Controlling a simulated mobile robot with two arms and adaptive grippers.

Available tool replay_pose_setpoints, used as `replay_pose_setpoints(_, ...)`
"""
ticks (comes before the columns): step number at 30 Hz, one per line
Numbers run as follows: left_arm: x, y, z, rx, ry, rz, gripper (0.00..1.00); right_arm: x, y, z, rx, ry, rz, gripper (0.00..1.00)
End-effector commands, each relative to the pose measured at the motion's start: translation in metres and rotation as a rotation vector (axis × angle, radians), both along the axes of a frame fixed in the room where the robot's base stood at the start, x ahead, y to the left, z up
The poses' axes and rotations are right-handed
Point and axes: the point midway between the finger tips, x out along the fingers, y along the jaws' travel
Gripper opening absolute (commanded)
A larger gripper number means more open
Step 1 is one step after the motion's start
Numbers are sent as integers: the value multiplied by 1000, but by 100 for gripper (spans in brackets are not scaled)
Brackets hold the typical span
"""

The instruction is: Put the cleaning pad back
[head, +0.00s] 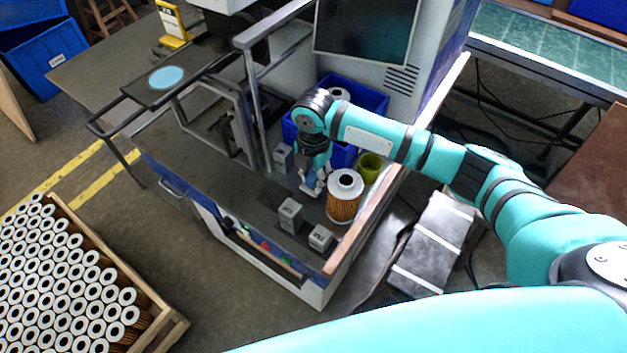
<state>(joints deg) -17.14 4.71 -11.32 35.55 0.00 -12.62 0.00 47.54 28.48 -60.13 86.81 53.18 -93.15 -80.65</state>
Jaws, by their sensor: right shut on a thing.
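My right gripper (314,184) points down over the dark worktop of the machine, just left of an orange-pleated filter cartridge (343,204) with a white top. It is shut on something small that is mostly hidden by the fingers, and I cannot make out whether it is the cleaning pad. A flat pale blue disc (166,77) lies on a dark shelf at the upper left, well away from the gripper. I cannot tell whether this disc is a pad or a marking. My left gripper is not in view.
Grey blocks (290,214) and (320,238) stand near the worktop's front, another (283,157) farther back. A blue bin (371,99) holding a cartridge is behind the gripper, with a yellow-green cup (370,167) to its right. A crate (160,335) of many cartridges stands lower left.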

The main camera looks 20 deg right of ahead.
Motion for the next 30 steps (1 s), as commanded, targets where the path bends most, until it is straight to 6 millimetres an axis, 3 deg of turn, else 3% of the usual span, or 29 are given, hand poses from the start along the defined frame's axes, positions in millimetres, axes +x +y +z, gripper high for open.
replay_pose_setpoints(5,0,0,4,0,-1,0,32,-1,0,-22,0,1,1,0)
replay_pose_setpoints(15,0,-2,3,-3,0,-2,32,0,0,-27,0,0,0,0)
replay_pose_setpoints(16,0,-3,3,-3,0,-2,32,0,0,-27,0,0,0,30)
replay_pose_setpoints(21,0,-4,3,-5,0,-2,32,0,0,-26,0,0,0,52)
replay_pose_setpoints(30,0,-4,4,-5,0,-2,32,0,0,-24,0,-1,0,52)
